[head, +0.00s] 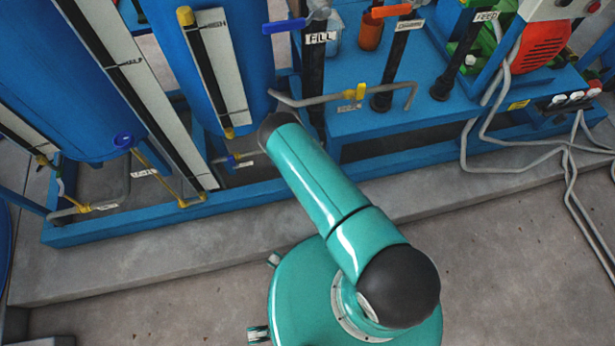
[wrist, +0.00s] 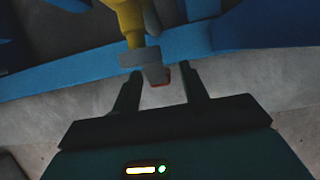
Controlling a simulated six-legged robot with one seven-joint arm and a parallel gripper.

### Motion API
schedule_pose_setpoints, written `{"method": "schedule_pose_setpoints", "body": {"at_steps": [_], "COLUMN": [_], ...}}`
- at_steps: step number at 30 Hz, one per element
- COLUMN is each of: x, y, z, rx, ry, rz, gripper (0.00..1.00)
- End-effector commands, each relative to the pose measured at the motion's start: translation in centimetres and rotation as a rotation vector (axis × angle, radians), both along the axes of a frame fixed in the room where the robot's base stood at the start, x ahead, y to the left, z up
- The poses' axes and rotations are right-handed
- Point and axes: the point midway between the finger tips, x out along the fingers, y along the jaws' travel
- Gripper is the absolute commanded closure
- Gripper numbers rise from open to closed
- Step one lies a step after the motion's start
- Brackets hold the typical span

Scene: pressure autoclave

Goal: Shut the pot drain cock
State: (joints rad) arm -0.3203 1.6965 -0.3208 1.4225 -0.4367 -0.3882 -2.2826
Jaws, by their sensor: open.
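In the wrist view, a yellow fitting (wrist: 130,18) comes down from the top edge. A grey piece (wrist: 146,66) sits at its lower end, with a small red-edged part (wrist: 160,76) beside it. My gripper (wrist: 162,84) is open, one dark finger on each side of the red-edged part; I cannot tell whether they touch it. In the head view my gripper is hidden behind my teal arm. Small cocks there include a yellow one (head: 361,91) on a grey pipe and a blue-handled one (head: 232,160) low by the frame. Their labels are too small to read, so I cannot tell which is the pot drain cock.
Blue vessels (head: 60,90) with gauge boards stand at the left. A blue bench (head: 400,105) carries upright pipes marked FILL and FEED. A blue base rail (head: 150,217) runs along the concrete step. Grey cables (head: 570,190) lie at the right; the front floor is clear.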

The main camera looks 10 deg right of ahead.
Motion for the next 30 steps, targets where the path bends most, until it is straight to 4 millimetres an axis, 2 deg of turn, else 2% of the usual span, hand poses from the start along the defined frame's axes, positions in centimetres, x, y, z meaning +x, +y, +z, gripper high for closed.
{"method": "schedule_pose_setpoints", "body": {"at_steps": [6, 16, 17, 23, 30], "x": [1.0, 1.1, 1.1, 1.1, 1.1], "y": [-0.1, 0.0, 0.0, 0.0, 0.0], "z": [-2.0, -2.3, -2.3, -2.3, -2.2], "rx": [0.001, 0.0, 0.0, 0.0, 0.001], "ry": [-0.001, 0.0, 0.0, 0.0, 0.0], "rz": [0.0, 0.0, 0.0, 0.0, 0.0], "gripper": [0.56, 0.56, 0.6, 1.0, 1.0]}}
